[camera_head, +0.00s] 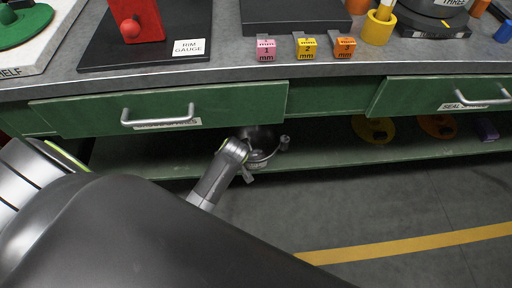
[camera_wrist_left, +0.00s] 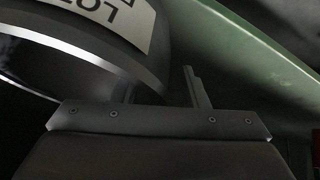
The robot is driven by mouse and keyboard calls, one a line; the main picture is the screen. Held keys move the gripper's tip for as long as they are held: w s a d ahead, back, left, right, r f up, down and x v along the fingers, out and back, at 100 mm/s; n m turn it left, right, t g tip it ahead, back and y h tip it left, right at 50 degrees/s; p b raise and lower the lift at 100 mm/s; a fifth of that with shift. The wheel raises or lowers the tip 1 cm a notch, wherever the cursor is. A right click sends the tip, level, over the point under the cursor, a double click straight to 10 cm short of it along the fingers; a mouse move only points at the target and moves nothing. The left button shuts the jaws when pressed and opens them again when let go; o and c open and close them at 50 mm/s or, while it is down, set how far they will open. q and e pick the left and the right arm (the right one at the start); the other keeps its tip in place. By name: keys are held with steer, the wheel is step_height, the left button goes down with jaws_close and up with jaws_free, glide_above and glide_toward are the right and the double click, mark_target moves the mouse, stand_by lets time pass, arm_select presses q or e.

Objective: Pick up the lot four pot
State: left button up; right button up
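A dark metal pot (camera_head: 262,157) with a bright rim is under the bench on the lower shelf, partly hidden by my left wrist. In the left wrist view the pot (camera_wrist_left: 60,60) fills the upper left, with a white label reading "LOT"; the rest of the label is cut off. My left gripper (camera_wrist_left: 162,88) is open, its two fingers apart. One finger overlaps the pot's lower edge in the picture; whether they touch I cannot tell. My right gripper is not in view.
The green lower shelf (camera_head: 330,158) runs under green drawers (camera_head: 215,108) with metal handles, leaving little height. Yellow (camera_head: 373,129) and orange (camera_head: 437,126) items sit farther right on it. Gauges and small blocks (camera_head: 305,46) stand on the benchtop. The floor (camera_head: 400,205) is clear.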

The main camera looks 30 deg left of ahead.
arm_select(q)
jaws_close()
stand_by(1.2)
